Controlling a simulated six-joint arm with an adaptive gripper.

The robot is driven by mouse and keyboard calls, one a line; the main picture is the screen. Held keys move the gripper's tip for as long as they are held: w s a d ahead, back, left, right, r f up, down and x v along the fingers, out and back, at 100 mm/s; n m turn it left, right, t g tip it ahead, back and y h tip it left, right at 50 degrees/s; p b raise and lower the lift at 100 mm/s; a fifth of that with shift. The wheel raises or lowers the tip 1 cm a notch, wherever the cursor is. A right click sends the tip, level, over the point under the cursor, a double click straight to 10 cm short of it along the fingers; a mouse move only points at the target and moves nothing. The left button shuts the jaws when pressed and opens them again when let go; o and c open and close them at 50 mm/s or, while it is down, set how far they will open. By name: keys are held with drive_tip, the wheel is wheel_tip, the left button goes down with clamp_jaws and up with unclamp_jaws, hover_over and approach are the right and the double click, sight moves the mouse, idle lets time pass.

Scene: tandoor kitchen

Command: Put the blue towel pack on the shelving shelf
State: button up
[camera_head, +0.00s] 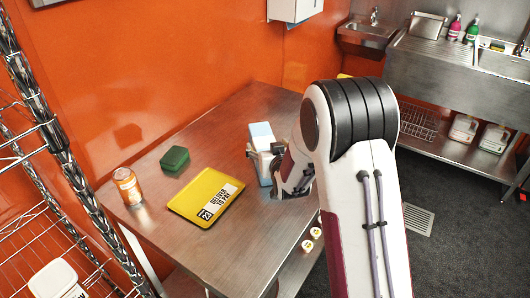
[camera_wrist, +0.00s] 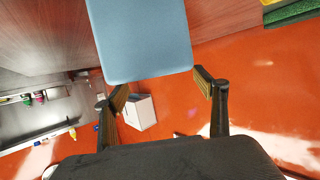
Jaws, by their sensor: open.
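The blue towel pack (camera_head: 262,137) stands upright on the steel table (camera_head: 247,240), with a pale blue top. My gripper (camera_head: 265,152) is open at the pack, with a finger showing on either side of it. My forearm and wrist hide part of its right side. In the wrist view the pack (camera_wrist: 142,40) fills the top middle, at the open fingertips of my gripper (camera_wrist: 163,84); I cannot tell whether they touch it. The wire shelving (camera_head: 62,150) stands at the left edge, with a red-looking lower shelf (camera_head: 40,238).
A yellow tray (camera_head: 190,203) with a label lies left of the pack. A green block (camera_head: 174,158) and an orange can (camera_head: 127,186) stand farther left. A white tub (camera_head: 55,279) sits on the lower shelf. An orange wall (camera_head: 160,50) runs behind the table.

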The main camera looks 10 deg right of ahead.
sight(265, 142)
drive_tip(key=shift+x, duration=2.55)
drive_tip(key=shift+s+f, duration=0.1)
drive_tip(key=shift+f, duration=0.05)
drive_tip(key=c, duration=1.4)
drive_tip(key=shift+c, duration=0.2)
drive_tip(key=shift+r, duration=5.05)
